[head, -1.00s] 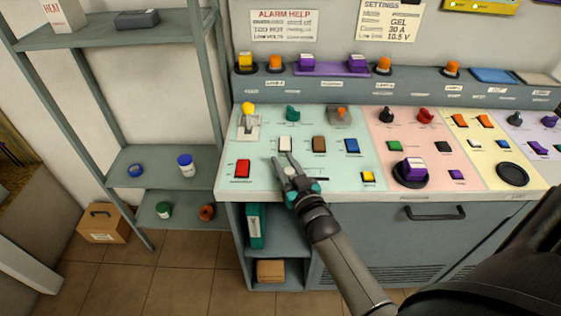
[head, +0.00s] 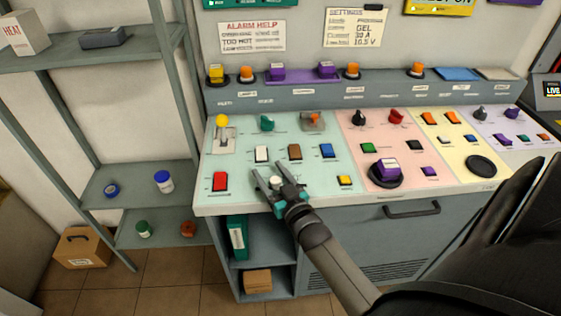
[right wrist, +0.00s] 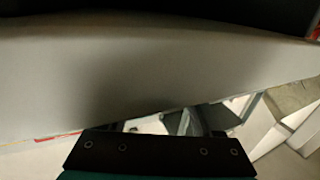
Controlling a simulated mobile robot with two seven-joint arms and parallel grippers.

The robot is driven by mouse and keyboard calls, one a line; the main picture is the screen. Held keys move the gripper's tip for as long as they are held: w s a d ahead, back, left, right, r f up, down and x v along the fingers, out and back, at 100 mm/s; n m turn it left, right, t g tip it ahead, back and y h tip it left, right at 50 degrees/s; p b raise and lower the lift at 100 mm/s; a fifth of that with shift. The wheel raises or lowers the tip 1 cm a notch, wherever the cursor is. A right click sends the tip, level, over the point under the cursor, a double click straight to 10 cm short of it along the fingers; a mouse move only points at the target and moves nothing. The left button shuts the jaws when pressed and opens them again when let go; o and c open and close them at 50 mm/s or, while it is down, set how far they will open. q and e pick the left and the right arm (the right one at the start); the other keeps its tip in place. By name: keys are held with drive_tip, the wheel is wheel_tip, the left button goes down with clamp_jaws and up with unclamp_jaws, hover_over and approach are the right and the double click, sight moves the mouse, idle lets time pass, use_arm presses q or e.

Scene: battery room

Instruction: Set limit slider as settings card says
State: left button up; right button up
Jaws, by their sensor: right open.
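The settings card (head: 354,28) hangs on the wall behind the desk; GEL, 30 A and 10.5 V can be read, but its row names are blurred. My right gripper (head: 269,171) is open over the front of the pale green panel (head: 238,163), fingers pointing away from me. A small round white piece (head: 275,182) shows between its fingers; I cannot tell whether it is the limit slider's knob or whether the fingers touch it. Labels on the panel are too small to read. In the right wrist view, a blurred pale surface (right wrist: 150,75) fills most of the picture. My left gripper is out of view.
Close to the gripper are a red button (head: 220,181), white (head: 262,153), brown (head: 294,151) and blue switches (head: 327,150), and a yellow button (head: 345,180). A yellow-knobbed lever (head: 222,121) stands at the back left. A shelf rack (head: 135,180) stands left of the desk.

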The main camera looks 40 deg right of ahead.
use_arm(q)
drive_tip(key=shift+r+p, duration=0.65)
use_arm(e)
drive_tip(key=s+a, duration=0.2)
drive_tip(key=s, duration=1.2)
drive_tip(key=shift+s+a, duration=0.15)
drive_tip(key=shift+s, duration=0.25)
